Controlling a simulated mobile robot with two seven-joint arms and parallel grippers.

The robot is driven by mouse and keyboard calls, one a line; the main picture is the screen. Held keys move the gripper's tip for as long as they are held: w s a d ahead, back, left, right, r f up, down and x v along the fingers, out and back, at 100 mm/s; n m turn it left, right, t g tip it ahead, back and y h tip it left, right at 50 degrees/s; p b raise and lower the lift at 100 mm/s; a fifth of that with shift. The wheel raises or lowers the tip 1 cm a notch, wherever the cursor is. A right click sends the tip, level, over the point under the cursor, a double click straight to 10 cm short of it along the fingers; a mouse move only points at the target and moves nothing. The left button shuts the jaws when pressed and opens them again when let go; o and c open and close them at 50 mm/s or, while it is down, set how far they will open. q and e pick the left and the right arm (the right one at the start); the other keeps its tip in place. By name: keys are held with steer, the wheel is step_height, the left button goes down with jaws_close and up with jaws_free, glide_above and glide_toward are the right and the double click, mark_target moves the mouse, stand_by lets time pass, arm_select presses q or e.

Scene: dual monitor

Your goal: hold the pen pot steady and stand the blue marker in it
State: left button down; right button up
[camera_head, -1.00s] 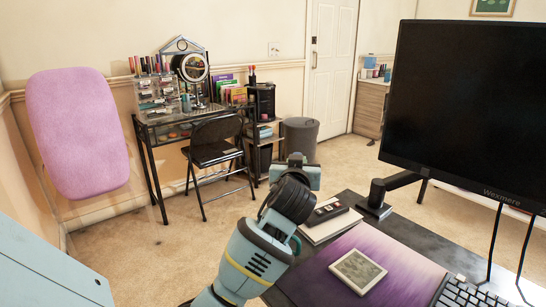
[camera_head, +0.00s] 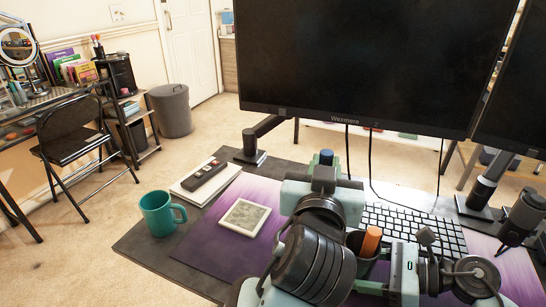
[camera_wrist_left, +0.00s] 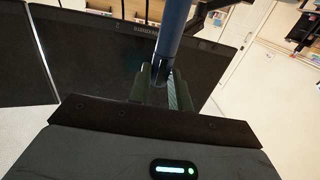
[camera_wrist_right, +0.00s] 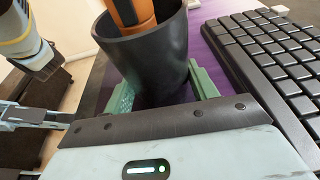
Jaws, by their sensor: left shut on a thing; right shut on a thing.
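The blue marker (camera_wrist_left: 174,35) stands up between the fingers of my left gripper (camera_wrist_left: 160,82), which is shut on it. In the head view the marker's blue end (camera_head: 326,157) shows above my left gripper (camera_head: 324,178), over the desk. The black pen pot (camera_wrist_right: 150,55) stands upright between the fingers of my right gripper (camera_wrist_right: 163,88), which is shut around it. In the head view my left arm hides part of the pot (camera_head: 358,250).
A keyboard (camera_head: 415,228) lies just behind the pot. A framed tile (camera_head: 245,217), a notebook with a remote (camera_head: 205,178) and a teal mug (camera_head: 161,213) are to the left. A monitor (camera_head: 360,65) rises behind; a microphone (camera_head: 525,212) stands at right.

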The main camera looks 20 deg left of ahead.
arm_select(q)
steer(key=s+d+r+m+h, duration=0.25)
steer(key=s+d+r, duration=0.2)
steer(key=d, duration=0.35)
glide_above(350, 262)
steer(key=shift+n, duration=0.35)
steer(key=shift+w+f, duration=0.15)
steer(key=shift+f, duration=5.8)
steer(key=c, duration=1.2)
jaws_free()
